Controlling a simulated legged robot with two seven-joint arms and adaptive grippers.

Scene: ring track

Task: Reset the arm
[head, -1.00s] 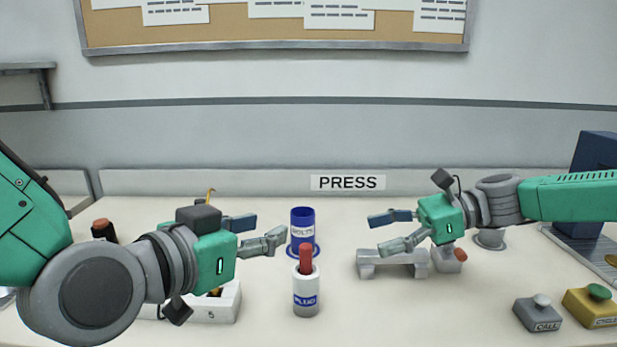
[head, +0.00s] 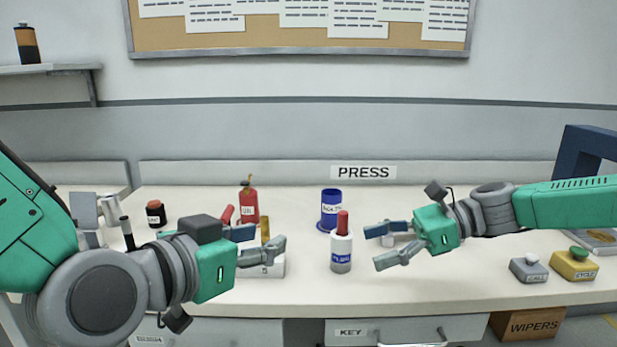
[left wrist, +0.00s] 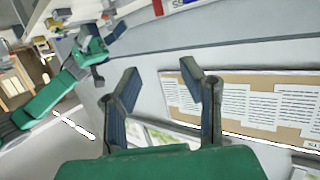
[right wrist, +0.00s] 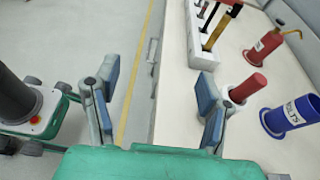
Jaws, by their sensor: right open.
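My left gripper (head: 260,242) is open and empty over the left part of the bench, in front of a white tool block (head: 272,268). Its fingers also show apart in the left wrist view (left wrist: 168,95), with nothing between them. My right gripper (head: 385,244) is open and empty, just right of the white PLUG bottle with a red top (head: 341,254). In the right wrist view its fingers (right wrist: 160,95) are wide apart.
A blue BOLTS cup (head: 331,209) and a red oil can (head: 249,204) stand behind the bottle. A grey CALL button (head: 529,270) and a yellow CYCLE button (head: 574,265) sit at the right. A WIPERS box (head: 527,324) is below the bench's front edge.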

